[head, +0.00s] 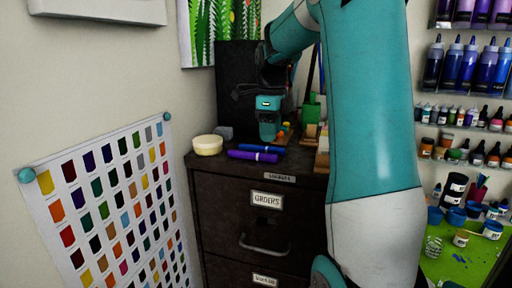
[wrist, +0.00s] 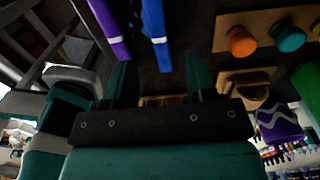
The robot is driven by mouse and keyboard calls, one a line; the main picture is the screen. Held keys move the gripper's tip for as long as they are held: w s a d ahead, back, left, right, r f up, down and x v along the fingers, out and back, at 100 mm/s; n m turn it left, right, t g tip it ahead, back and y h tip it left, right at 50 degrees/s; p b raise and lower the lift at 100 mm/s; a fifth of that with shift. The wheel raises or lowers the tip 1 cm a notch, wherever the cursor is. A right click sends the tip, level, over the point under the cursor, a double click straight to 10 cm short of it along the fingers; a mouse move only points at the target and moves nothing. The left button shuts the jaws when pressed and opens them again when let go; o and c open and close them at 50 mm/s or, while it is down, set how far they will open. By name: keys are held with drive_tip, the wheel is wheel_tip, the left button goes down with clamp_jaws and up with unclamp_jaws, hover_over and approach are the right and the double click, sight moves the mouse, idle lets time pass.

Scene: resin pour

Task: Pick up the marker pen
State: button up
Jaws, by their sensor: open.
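Two pens lie on top of the dark cabinet: a thick purple marker pen (head: 252,156) with a white band, nearest the front edge, and a blue pen (head: 264,148) just behind it. In the wrist view the purple pen (wrist: 106,24) is at upper left and the blue pen (wrist: 154,30) at upper centre, each with a pale band. My gripper (head: 268,132) is over the cabinet top, behind the pens. In the wrist view my gripper (wrist: 158,72) is open and empty, its fingers apart.
A cream round tub (head: 208,145) and a grey block (head: 224,132) stand left of the pens. A board with orange and teal knobs (wrist: 262,36) lies to the right in the wrist view. The dark cabinet (head: 230,190) has labelled drawers. Paint shelves are at right.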

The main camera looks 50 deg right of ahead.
sight(261, 149)
drive_tip(key=f, duration=0.1)
drive_tip(key=f+p, duration=0.1)
drive_tip(key=f, duration=0.2)
drive_tip(key=shift+w+a+f+p, duration=0.1)
drive_tip(key=shift+w+f+p, duration=0.1)
drive_tip(key=shift+w+p, duration=0.15)
clamp_jaws()
drive_tip(key=shift+r, duration=0.1)
